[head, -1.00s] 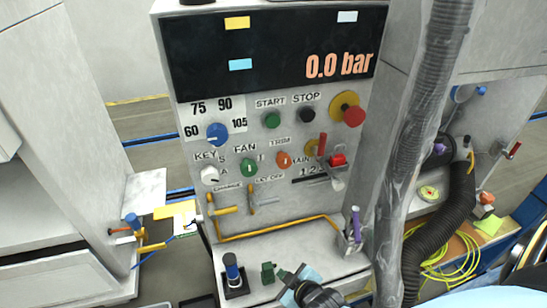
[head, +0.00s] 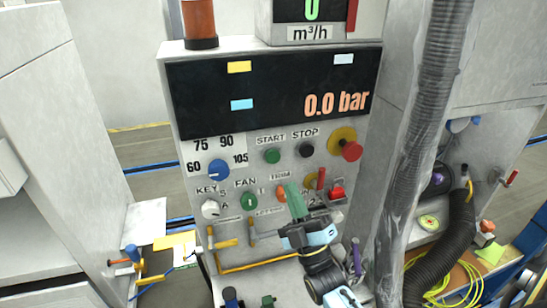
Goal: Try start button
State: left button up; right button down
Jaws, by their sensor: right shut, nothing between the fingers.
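The green start button (head: 272,156) sits under the START label on the grey control panel (head: 230,150). The black stop button (head: 305,150) is to its right. My right gripper (head: 294,192) is shut and empty, with its green fingers pointing up at the panel. Its tips are below and slightly right of the start button, apart from it in the picture. The display (head: 336,103) reads 0.0 bar. My left gripper is not in view.
A red emergency button (head: 352,151) on yellow is right of the stop button. A blue dial (head: 218,170), a white key knob (head: 210,209) and a green fan knob (head: 249,201) are at left. A red-handled main switch (head: 337,192) is close right of my gripper. A grey hose (head: 425,130) hangs at right.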

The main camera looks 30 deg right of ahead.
jog(key=shift+w, duration=0.1)
jog(key=b, duration=0.3)
send_near(273, 152)
notch_tip(273, 152, up, 4)
jog(key=w, duration=0.1)
jog(key=shift+w+a+r+b, duration=0.15)
jog(key=shift+w+b, duration=0.3)
jog(key=shift+w, duration=0.5)
dwell(1.1)
jog(key=shift+w+b, duration=0.3)
jog(key=shift+w, duration=0.1)
jog(key=shift+w+b, duration=0.3)
jog(key=shift+w, duration=0.15)
dwell(0.5)
jog(key=shift+s, duration=0.1)
jog(key=shift+s+p, duration=0.5)
jog(key=shift+s, duration=0.25)
